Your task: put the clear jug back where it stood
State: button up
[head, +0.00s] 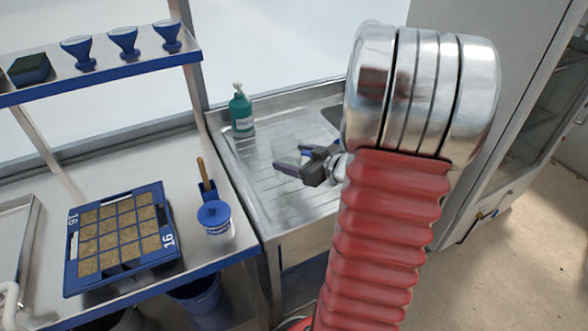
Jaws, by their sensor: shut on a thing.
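My gripper (289,158) is over the steel draining board of the sink unit, its two dark fingers pointing left. The clear jug (287,153) shows only as a faint, see-through shape between and behind the fingers. The gripper is shut on it. Its outline is too faint to tell whether its base touches the draining board (250,175). My arm hides part of the sink on the right.
A green pump bottle (241,113) stands at the back left of the draining board. A blue-lidded white tub (215,220) and a blue seed tray (165,235) are on the bench to the left. Blue funnels (123,42) sit on the shelf above.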

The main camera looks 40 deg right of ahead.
jog(key=shift+f, duration=2.05)
jog(key=o, duration=1.4)
jog(key=shift+f, duration=0.1)
jog(key=shift+s+r, duration=0.1)
jog(key=shift+r, duration=0.1)
jog(key=v, duration=1.1)
jog(key=shift+s, duration=0.4)
jog(key=shift+w+r, duration=0.1)
jog(key=shift+w, duration=0.05)
